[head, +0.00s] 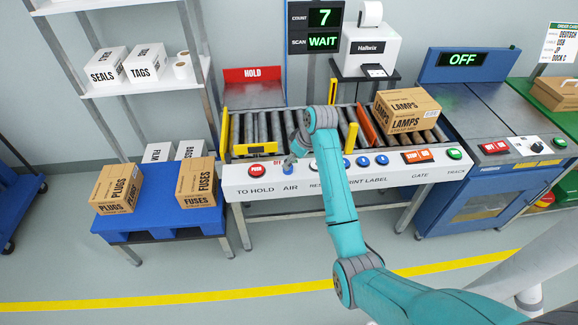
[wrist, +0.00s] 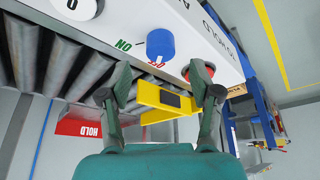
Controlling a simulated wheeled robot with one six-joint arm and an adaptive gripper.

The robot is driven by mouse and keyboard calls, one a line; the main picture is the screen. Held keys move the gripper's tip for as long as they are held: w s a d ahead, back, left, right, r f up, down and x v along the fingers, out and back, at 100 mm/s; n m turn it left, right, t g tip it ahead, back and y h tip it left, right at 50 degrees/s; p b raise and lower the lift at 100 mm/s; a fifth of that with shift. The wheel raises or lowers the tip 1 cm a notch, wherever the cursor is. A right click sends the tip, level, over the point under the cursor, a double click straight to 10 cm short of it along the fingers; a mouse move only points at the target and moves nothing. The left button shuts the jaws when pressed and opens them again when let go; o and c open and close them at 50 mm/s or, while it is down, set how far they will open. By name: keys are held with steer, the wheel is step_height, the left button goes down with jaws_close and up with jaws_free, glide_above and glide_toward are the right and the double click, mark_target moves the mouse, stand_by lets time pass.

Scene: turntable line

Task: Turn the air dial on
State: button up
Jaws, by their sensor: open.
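The air dial (wrist: 160,42) is a round blue knob on the white front panel in the wrist view, with a green ON label on one side and a partly hidden red OFF label by it. In the head view the air dial (head: 288,169) shows small above the word AIR, partly covered by my gripper (head: 289,161). In the wrist view my gripper (wrist: 161,72) is open and empty, its fingers spread on either side of the dial's line and seemingly short of it. Contact is not visible.
A red TO HOLD button (head: 258,169) sits just left of the dial. Blue print buttons (head: 363,161) and the gate switch (head: 416,156) are further right. A yellow stop (wrist: 165,101) stands on the rollers close by. A LAMPS box (head: 406,110) rests on the conveyor. The right-hand display (head: 462,60) reads OFF.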

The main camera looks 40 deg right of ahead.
steer(key=shift+x, duration=2.65)
steer(key=c, duration=1.1)
